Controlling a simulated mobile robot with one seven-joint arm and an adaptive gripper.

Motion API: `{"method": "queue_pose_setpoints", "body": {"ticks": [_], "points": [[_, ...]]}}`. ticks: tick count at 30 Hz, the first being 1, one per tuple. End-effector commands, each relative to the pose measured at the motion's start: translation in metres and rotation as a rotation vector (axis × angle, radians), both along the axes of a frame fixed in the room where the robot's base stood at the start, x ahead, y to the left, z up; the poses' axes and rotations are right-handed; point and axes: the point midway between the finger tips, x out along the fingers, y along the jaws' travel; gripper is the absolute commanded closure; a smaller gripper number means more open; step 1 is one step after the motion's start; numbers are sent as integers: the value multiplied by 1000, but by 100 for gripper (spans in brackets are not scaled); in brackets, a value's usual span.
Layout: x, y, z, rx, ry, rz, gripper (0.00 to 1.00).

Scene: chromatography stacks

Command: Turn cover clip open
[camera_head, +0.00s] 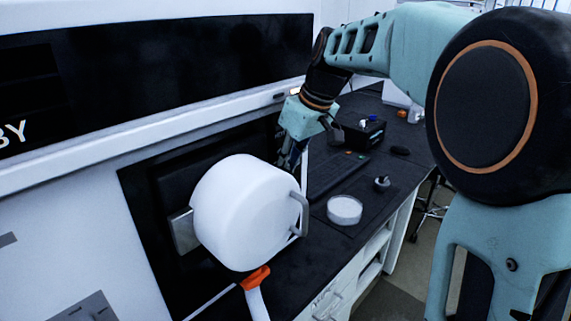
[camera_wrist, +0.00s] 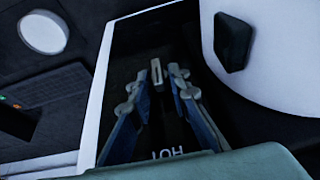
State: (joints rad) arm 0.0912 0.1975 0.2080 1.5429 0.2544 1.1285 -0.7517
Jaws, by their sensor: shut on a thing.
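The cover clip (camera_wrist: 157,72) is a small grey upright piece in the wrist view, in front of a dark recessed panel. My gripper (camera_wrist: 154,80) has one finger on each side of it and is shut on it. In the head view my gripper (camera_head: 290,158) is just behind the white round housing (camera_head: 240,215), near the dark panel. The housing hides the clip and most of the fingertips there. The housing also shows at the upper right of the wrist view (camera_wrist: 285,50).
An orange fitting (camera_head: 255,278) on a white tube sits below the housing. A white round dish (camera_head: 344,209), a keyboard (camera_head: 335,177), a black box (camera_head: 360,132) and a mouse (camera_head: 400,150) stand on the dark bench. The instrument wall is close on the left.

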Motion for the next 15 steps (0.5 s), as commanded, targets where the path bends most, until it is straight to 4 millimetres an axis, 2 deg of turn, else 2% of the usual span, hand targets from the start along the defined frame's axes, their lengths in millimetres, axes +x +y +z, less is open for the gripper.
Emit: {"method": "queue_pose_setpoints", "body": {"ticks": [15], "points": [[7, -8, 5, 277, 281, -4, 100]]}}
